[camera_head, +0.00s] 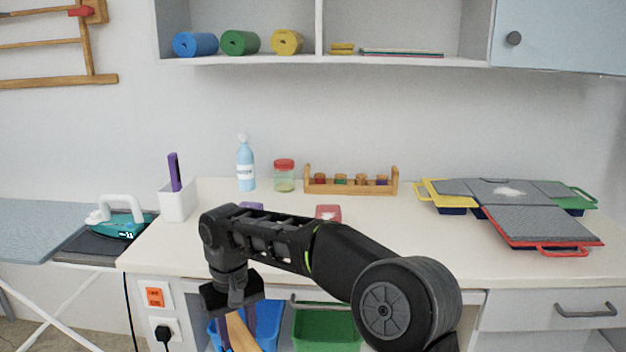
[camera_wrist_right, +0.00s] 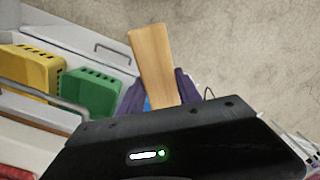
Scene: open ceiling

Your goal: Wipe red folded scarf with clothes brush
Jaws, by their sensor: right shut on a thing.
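My right gripper (camera_head: 238,330) hangs in front of the table's front edge, below the tabletop. Its purple fingers are shut on a wooden piece (camera_wrist_right: 152,62), which looks like the clothes brush's handle; it also shows in the head view (camera_head: 239,334). The bristles cannot be made out. A small red folded cloth (camera_head: 328,212), apparently the red folded scarf, lies on the white table behind my right arm, which hides its lower part. The gripper is apart from it, to its left and nearer. My left gripper is not in view.
A purple item (camera_head: 250,205) lies partly hidden behind my arm. A white holder (camera_head: 178,203), blue bottle (camera_head: 245,168), jar (camera_head: 284,176) and spool rack (camera_head: 350,182) stand at the back. Grey-topped trays (camera_head: 545,228) fill the right. Blue and green bins (camera_head: 325,328) are under the table.

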